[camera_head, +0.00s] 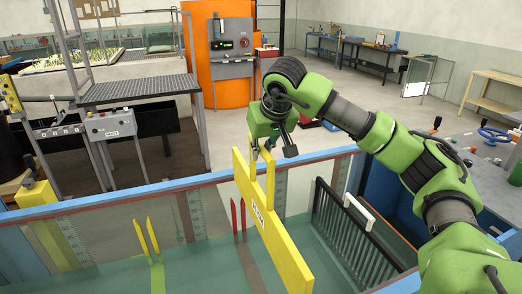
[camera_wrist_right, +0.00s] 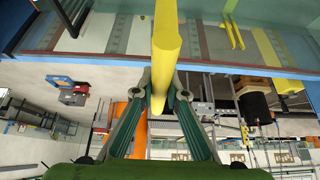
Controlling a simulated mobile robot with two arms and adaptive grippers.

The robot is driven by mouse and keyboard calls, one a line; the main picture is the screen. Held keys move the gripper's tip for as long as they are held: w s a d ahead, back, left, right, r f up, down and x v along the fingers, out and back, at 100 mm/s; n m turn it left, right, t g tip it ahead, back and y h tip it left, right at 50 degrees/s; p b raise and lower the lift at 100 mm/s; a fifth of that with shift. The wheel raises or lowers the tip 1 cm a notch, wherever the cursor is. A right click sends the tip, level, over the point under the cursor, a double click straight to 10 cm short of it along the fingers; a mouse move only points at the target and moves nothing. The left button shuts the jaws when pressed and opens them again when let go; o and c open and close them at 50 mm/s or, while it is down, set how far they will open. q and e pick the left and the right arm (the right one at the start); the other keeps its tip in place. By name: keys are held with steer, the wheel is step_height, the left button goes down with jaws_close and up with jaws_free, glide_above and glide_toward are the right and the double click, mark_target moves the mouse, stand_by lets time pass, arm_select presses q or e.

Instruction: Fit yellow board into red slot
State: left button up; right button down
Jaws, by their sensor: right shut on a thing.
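The yellow board (camera_head: 275,232) hangs tilted in the head view over the glass flume, a small label on its face. My right gripper (camera_head: 263,150) is shut on the board's upper part. In the right wrist view the yellow board (camera_wrist_right: 166,45) runs between the two fingers of my right gripper (camera_wrist_right: 163,97). The red slot (camera_head: 238,218) shows as two thin red posts on the flume wall, just left of the board in the picture. The board looks apart from it, but the depth gap is hard to judge. The left gripper is out of view.
A second slot with yellow posts (camera_head: 147,238) stands further left. A dark barred rack (camera_head: 345,235) with a white handle is to the right of the board. The blue flume rim (camera_head: 110,199) runs behind. A grey platform (camera_head: 137,88) stands at the back left.

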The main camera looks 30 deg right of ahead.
steer(key=b, duration=0.4)
glide_above(259, 191)
steer(key=s, duration=0.1)
steer(key=shift+f, duration=2.7)
steer(key=shift+s+p, duration=0.1)
steer(key=shift+p, duration=0.3)
steer(key=shift+f, duration=0.1)
steer(key=shift+f+b, duration=2.3)
steer(key=shift+f, duration=0.9)
steer(key=shift+f, duration=0.15)
